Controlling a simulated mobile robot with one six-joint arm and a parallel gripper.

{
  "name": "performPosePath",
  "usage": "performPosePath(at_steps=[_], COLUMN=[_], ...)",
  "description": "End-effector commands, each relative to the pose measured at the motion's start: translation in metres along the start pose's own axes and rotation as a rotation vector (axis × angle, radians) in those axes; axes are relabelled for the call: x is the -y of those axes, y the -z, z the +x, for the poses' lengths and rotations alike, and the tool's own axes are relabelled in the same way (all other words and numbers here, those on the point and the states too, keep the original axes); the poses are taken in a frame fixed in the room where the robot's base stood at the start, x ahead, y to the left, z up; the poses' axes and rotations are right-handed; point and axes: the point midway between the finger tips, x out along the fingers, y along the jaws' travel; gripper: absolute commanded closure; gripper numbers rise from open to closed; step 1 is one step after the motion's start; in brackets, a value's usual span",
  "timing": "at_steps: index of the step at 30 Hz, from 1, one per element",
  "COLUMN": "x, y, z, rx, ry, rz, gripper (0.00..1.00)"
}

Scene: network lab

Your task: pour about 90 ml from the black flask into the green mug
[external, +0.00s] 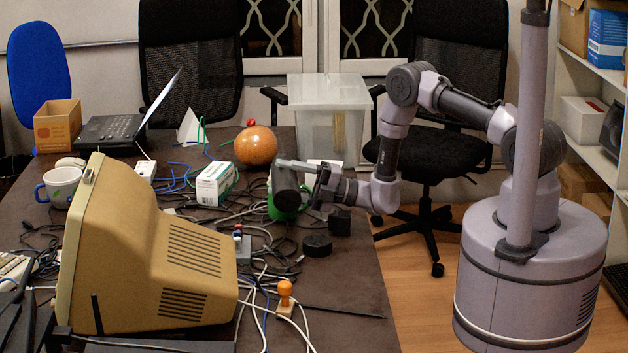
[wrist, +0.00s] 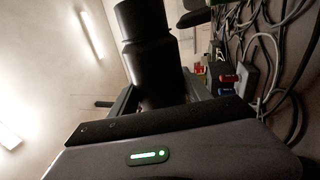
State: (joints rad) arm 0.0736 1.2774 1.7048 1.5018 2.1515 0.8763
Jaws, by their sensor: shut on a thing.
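The black flask (external: 287,188) is in my gripper (external: 312,183), raised above the table at its right side. The wrist picture is rolled, with the table at the right, so the flask looks strongly tilted. The green mug (external: 299,202) stands on the table behind the flask in the external view, partly hidden by it. The flask's mouth, any stream, and the mug's inside are not visible.
A tangle of cables (external: 262,238) covers the table near the mug. A black disc (external: 317,245) and a small black block (external: 340,221) lie in front.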

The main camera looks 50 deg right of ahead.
Motion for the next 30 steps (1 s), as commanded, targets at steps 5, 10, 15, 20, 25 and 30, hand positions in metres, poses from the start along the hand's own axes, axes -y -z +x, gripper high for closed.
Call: performPosePath(at_steps=[5, 10, 15, 20, 25, 30], x=[-0.001, -0.001, 0.001, 0.001, 0.0, 0.0], y=[0.0, 0.0, 0.012, 0.007, 0.005, 0.005], z=[0.0, 0.0, 0.0, 0.0, 0.0, 0.001], rx=[0.002, 0.003, -0.065, -0.107, -0.124, -0.123], ry=[-0.001, -0.001, -0.004, -0.007, -0.006, -0.006], rz=[0.004, 0.008, -0.239, -0.403, -0.46, -0.458], gripper=[1.0, 1.0, 1.0, 1.0, 1.0, 1.0])
